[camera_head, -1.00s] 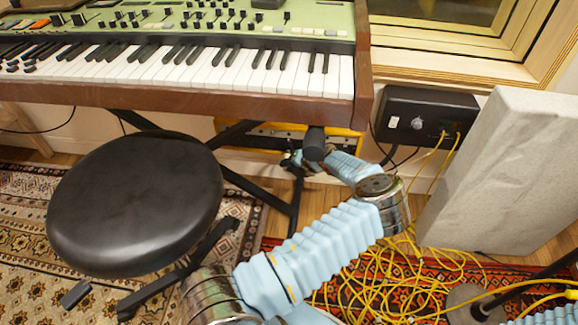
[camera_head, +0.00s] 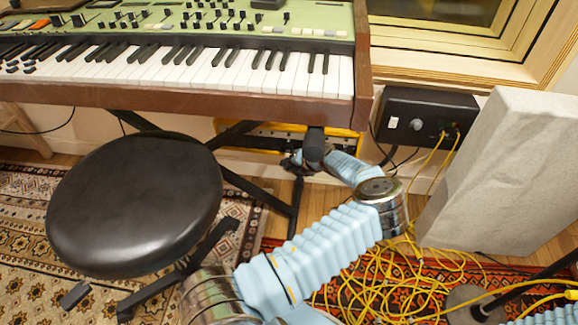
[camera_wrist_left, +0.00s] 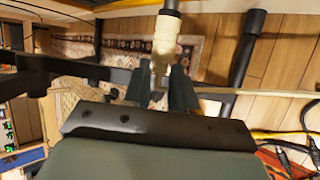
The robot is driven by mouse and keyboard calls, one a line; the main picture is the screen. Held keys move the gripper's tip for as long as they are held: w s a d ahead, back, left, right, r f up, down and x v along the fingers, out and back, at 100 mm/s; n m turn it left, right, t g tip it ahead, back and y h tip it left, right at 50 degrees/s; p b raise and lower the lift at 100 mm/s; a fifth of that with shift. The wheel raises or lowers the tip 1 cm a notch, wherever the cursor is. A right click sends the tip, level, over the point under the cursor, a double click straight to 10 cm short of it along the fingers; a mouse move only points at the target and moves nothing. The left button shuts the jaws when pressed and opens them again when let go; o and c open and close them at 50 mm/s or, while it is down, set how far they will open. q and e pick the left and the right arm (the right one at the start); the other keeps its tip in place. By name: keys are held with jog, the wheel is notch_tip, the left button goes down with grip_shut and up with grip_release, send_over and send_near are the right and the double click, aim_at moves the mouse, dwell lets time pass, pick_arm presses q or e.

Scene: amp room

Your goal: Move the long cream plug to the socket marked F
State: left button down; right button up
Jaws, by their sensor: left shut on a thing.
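The long cream plug (camera_wrist_left: 166,38) stands upright in the left wrist view, between the fingers of my left gripper (camera_wrist_left: 164,92). The gripper is shut on its lower part. The plug's upper end meets a grey-black cylindrical piece at the top edge of that view. In the head view my left gripper (camera_head: 292,161) is small and dark, below the keyboard beside the black stand. The plug cannot be made out there. No socket marked F can be read in either view. My right gripper is not in view.
The keyboard (camera_head: 200,105) overhangs the gripper, with its black stand (camera_head: 297,195) close by. A yellow-edged unit (camera_head: 250,133) lies behind. A black stool (camera_head: 135,203) is at left. A black wall box (camera_head: 405,108) has yellow cables (camera_head: 385,275) spilling onto the floor.

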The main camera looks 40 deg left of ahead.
pick_arm(q)
jog(key=shift+w+a+b, duration=0.4)
jog(key=shift+w+b, duration=0.1)
jog(key=shift+w, duration=0.3)
dwell(1.4)
jog(key=c, duration=0.8)
grip_release()
jog(key=shift+c, duration=0.2)
jog(key=p+v, duration=0.1)
jog(key=v, duration=1.2)
jog(key=shift+d+r+p, duration=0.25)
jog(key=shift+d+p, duration=0.05)
jog(key=shift+p, duration=0.05)
